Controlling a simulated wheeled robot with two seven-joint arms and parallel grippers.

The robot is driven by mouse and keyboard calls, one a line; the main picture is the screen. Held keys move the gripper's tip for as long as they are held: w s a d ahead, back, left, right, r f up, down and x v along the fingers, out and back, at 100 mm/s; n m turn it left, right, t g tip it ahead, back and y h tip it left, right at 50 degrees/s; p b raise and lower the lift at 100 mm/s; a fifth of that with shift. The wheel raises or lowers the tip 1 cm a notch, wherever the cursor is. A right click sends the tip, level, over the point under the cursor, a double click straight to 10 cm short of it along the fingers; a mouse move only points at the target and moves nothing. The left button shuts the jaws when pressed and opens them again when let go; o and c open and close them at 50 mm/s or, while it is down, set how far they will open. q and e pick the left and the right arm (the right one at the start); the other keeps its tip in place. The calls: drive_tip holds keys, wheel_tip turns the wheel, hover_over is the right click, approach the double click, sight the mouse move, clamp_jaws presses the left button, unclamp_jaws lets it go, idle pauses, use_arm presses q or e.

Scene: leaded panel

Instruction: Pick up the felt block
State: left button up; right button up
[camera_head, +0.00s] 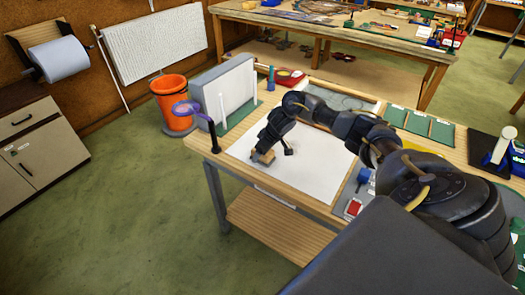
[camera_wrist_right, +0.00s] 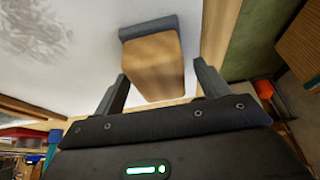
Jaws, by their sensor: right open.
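The felt block is a light wooden block (camera_head: 264,157) with a grey felt layer along one face. It sits on the white sheet (camera_head: 310,172) near the left end of the bench. In the right wrist view the wooden block (camera_wrist_right: 157,66) lies between and slightly beyond my fingertips, with its grey felt (camera_wrist_right: 149,27) at the far end. My right gripper (camera_head: 275,152) is open, with one finger on each side of the block. In the wrist view the right gripper (camera_wrist_right: 160,72) shows gaps beside the block. My left gripper is out of view.
A grey-white upright panel (camera_head: 222,95) and a black stand with a purple ring lamp (camera_head: 190,108) are at the bench's left end. An orange bucket (camera_head: 172,105) stands on the floor. Green pads (camera_head: 430,126) lie at the right. The white sheet's front is clear.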

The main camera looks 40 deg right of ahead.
drive_tip(key=shift+c, duration=0.2)
drive_tip(key=c, duration=1.1)
drive_tip(key=shift+r, duration=0.15)
drive_tip(key=shift+r+b, duration=0.4)
drive_tip(key=shift+r, duration=0.1)
drive_tip(key=v, duration=0.2)
drive_tip(key=shift+a+r+b, duration=0.15)
drive_tip(key=shift+r+b, duration=0.2)
drive_tip(key=shift+r, duration=0.05)
drive_tip(key=s+r, duration=0.3)
drive_tip(key=s, duration=0.1)
drive_tip(key=s+a+r, duration=0.1)
drive_tip(key=s+r, duration=0.2)
drive_tip(key=s, duration=0.1)
drive_tip(key=s+a+r, duration=0.1)
drive_tip(key=s+r, duration=0.2)
drive_tip(key=s, duration=0.2)
drive_tip(key=shift+s+a, duration=0.1)
drive_tip(key=shift+a, duration=0.05)
